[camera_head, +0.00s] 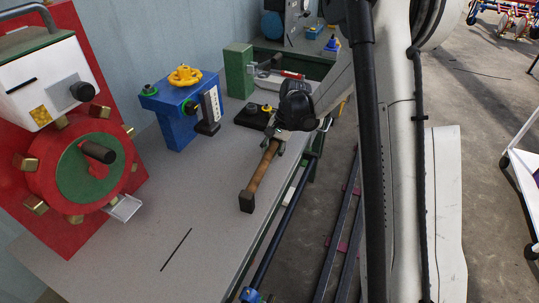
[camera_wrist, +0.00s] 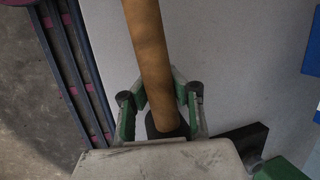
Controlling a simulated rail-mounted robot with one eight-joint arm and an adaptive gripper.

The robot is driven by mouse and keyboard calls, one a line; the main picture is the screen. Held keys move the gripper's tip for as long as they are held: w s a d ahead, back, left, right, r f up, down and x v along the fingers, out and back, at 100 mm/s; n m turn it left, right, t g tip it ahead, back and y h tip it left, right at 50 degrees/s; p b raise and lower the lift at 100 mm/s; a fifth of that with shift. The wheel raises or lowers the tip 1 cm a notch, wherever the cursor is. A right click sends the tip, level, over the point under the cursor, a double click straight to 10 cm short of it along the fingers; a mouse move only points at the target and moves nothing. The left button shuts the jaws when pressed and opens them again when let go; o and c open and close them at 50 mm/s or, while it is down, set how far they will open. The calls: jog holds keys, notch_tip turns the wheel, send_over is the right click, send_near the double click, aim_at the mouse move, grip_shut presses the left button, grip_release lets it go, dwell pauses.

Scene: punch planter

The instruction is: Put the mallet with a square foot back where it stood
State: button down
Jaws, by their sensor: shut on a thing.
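The mallet has a brown wooden handle (camera_head: 264,168) and a dark square foot (camera_head: 247,201). I cannot tell whether the foot touches the bench. My gripper (camera_head: 279,143) is shut on the mallet near the upper end of the handle. In the wrist view, the handle (camera_wrist: 150,45) runs up from between the two fingers of my gripper (camera_wrist: 162,100). A dark part of the mallet (camera_wrist: 165,128) shows between them; the rest there is hidden by my wrist.
A blue block with a yellow handwheel (camera_head: 184,76) and a black base with buttons (camera_head: 254,116) stand behind the mallet. A red machine with a round drum (camera_head: 85,165) stands left. A thin dark line (camera_head: 176,250) marks the bare bench front. Rails (camera_head: 335,225) run beside the bench.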

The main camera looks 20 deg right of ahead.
jog(key=shift+f+b, duration=0.35)
jog(key=shift+f, duration=0.15)
jog(key=c, duration=1.7)
grip_release()
jog(key=v, duration=1.2)
jog(key=s+a+r+n+t+h, duration=0.2)
jog(key=s+a+r+n+t, duration=0.1)
jog(key=s+r, duration=0.9)
jog(key=s+n+t, duration=0.1)
jog(key=s, duration=0.4)
jog(key=s+a+n+t+h, duration=0.1)
jog(key=s+n+t, duration=0.1)
jog(key=s, duration=0.4)
jog(key=s+n+t, duration=0.1)
jog(key=s, duration=0.5)
jog(key=shift+s+a+f+h, duration=0.1)
jog(key=shift+a+f+h, duration=0.15)
jog(key=shift+h, duration=0.15)
